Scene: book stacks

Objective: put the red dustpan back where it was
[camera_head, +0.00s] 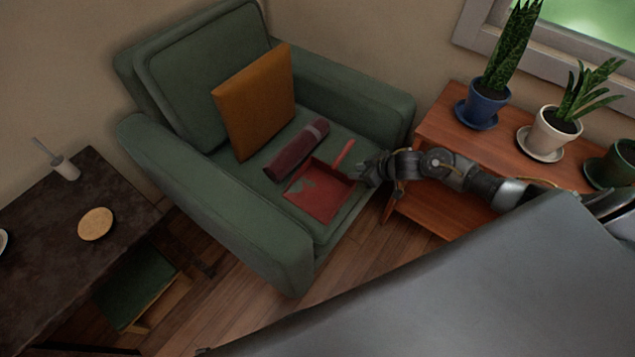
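The red dustpan (317,197) lies on the seat of the green armchair (215,195), near its front right corner. Its handle (344,154) points up and to the right, towards the chair's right arm. My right gripper (366,172) is at the right edge of the dustpan, close to the base of the handle. It is small and dark here, and I cannot tell whether its fingers are open or touch the dustpan. My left gripper is not in view.
A rolled dark red cloth (296,150) and an orange cushion (254,100) are on the armchair behind the dustpan. A wooden shelf (447,128) with potted plants stands at the right, under my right arm. A dark table (60,245) stands at the left.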

